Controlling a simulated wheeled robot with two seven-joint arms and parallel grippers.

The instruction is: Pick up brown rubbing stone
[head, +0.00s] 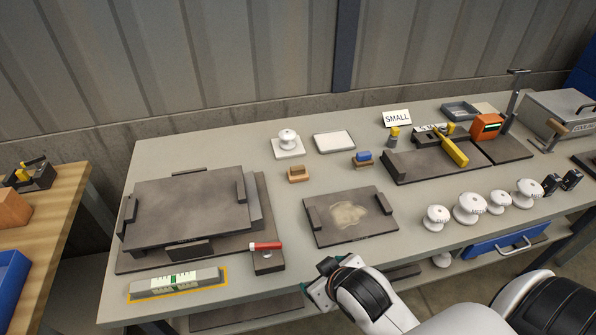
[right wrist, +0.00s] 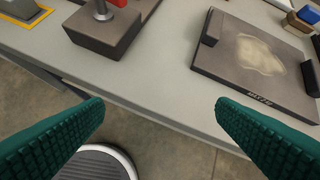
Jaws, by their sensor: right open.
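The brown rubbing stone (head: 298,173) is a small tan block with a darker brown top. In the head view it lies on the grey bench, left of a similar block with a blue top (head: 362,158). My right gripper (right wrist: 160,104) shows two teal ridged fingers, wide apart with nothing between them. In the head view the right gripper (head: 322,288) is partly hidden by my own wrist. It is at the bench's front edge, well in front of the stone and apart from it. My left gripper is not in view.
A dark plate with a sandy patch (head: 348,217) lies between my right gripper and the stone. A large dark slab (head: 190,208) and a red-handled tool (head: 266,246) are at left. White insulators (head: 469,208) stand at right. A white tray (head: 334,142) lies behind.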

